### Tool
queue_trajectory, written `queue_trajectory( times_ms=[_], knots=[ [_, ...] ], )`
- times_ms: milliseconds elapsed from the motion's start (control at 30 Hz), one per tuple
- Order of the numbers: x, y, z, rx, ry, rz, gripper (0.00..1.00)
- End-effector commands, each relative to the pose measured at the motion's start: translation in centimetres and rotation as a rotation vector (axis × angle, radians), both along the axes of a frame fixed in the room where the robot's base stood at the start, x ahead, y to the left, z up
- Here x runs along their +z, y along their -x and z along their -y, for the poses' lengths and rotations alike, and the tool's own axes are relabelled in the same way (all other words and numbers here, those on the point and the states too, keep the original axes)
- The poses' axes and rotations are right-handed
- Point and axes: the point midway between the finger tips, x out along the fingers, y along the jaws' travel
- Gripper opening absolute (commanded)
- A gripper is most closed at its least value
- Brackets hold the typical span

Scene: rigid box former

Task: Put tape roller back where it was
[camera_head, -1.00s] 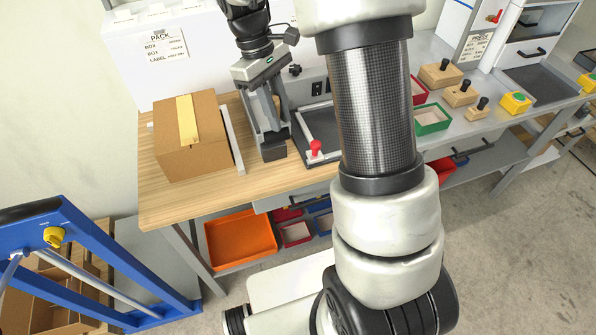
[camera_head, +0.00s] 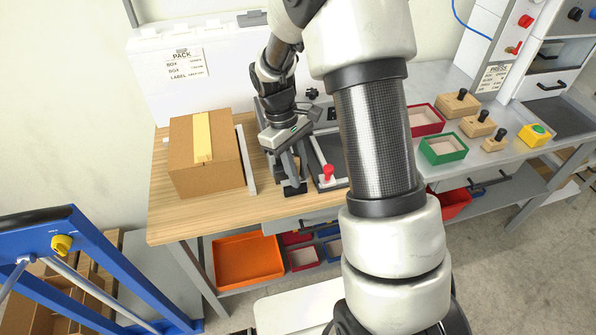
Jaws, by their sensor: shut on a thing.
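My gripper (camera_head: 287,170) is over the wooden bench, right of the cardboard box, pointing down. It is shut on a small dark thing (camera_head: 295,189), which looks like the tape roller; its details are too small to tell. The tape roller is low at the bench top, and I cannot tell whether it touches the surface. The closed cardboard box (camera_head: 190,176) sits on the left of the bench with a yellow tape strip (camera_head: 202,138) along its top. My own arm hides part of the bench to the right.
A pale rail (camera_head: 247,162) stands between box and gripper. A dark tray with a red knob (camera_head: 328,172) is just right of the gripper. Red (camera_head: 426,120) and green (camera_head: 444,148) bins stand farther right. A blue frame (camera_head: 90,262) is at lower left.

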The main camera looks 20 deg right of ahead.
Motion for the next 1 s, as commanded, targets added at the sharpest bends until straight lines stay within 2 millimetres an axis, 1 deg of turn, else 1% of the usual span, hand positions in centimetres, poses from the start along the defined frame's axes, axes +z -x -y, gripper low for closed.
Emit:
queue_trajectory(
  times_ms=[133, 267, 300, 400, 667, 800, 867, 1000],
  knots=[
    [0.1, 0.0, 0.0, 0.000, 0.000, 0.001, 0.00],
    [-0.3, 0.0, 0.0, 0.000, 0.000, 0.001, 0.00],
    [-0.3, 0.0, 0.0, 0.000, 0.000, 0.001, 0.23],
    [-0.2, 0.0, 0.0, 0.000, 0.000, 0.001, 0.38],
    [-0.2, 0.0, 0.0, 0.000, 0.000, 0.001, 0.38],
    [0.6, -0.2, -0.1, 0.001, 0.000, 0.003, 0.38],
    [1.4, -0.4, -0.2, 0.001, 0.000, 0.004, 0.38],
    [4.2, -1.0, -0.7, 0.002, 0.000, 0.006, 0.38]
  ],
)
